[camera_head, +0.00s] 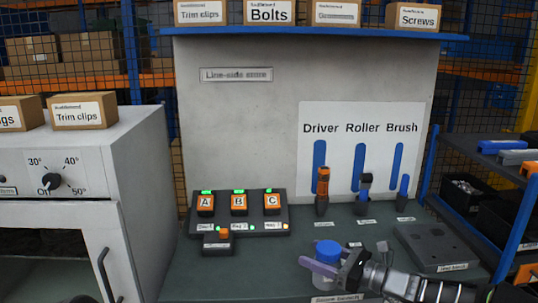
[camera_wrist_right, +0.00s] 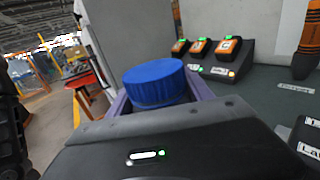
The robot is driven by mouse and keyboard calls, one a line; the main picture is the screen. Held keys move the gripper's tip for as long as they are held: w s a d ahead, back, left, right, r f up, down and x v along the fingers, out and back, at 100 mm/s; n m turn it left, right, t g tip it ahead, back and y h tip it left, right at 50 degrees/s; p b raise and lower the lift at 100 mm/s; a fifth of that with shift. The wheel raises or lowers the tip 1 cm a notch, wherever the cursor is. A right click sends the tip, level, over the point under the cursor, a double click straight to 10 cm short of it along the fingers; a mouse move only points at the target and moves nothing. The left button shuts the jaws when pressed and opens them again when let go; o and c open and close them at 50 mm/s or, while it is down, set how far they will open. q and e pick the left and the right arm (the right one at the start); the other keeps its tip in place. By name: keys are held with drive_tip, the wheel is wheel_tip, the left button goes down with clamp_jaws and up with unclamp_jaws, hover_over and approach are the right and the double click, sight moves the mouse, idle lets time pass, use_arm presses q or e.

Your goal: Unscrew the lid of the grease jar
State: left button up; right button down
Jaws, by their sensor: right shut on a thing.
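The grease jar (camera_head: 325,281) stands upright near the front of the green bench, with its blue lid (camera_head: 327,249) on top. The lid also shows large between my right fingers in the right wrist view (camera_wrist_right: 155,82). My right gripper (camera_head: 333,265) comes in from the right, its purple fingers on either side of the jar just under the lid's top. It is shut on the jar; the exact height of the contact is partly hidden. My left gripper is not in view.
A charger with three orange batteries (camera_head: 239,205) stands behind and left of the jar. An orange driver (camera_head: 322,190), a roller (camera_head: 365,193) and a brush (camera_head: 403,193) stand at the back. A grey plate (camera_head: 437,247) lies right. An oven-like cabinet (camera_head: 130,165) stands left.

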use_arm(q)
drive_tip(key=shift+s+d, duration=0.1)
use_arm(e)
drive_tip(key=s+d+f, duration=0.4)
drive_tip(key=s+f, duration=0.3)
drive_tip(key=s, duration=0.2)
drive_tip(key=s+d+f, duration=0.4)
drive_tip(key=s+f, duration=0.3)
drive_tip(key=s, duration=0.2)
drive_tip(key=shift+s+f+t, duration=0.25)
drive_tip(key=shift+t, duration=0.05)
drive_tip(key=w+a+f+n+g+y, duration=0.1)
drive_tip(key=a+n+g, duration=0.3)
drive_tip(key=a+g, duration=0.2)
drive_tip(key=w+a+f+n+g+y, duration=0.1)
drive_tip(key=a+n+g+y, duration=0.1)
drive_tip(key=a+g, duration=0.4)
drive_tip(key=a+n, duration=0.1)
drive_tip(key=a, duration=0.2)
drive_tip(key=shift+a+n, duration=0.25)
drive_tip(key=shift+n, duration=0.15)
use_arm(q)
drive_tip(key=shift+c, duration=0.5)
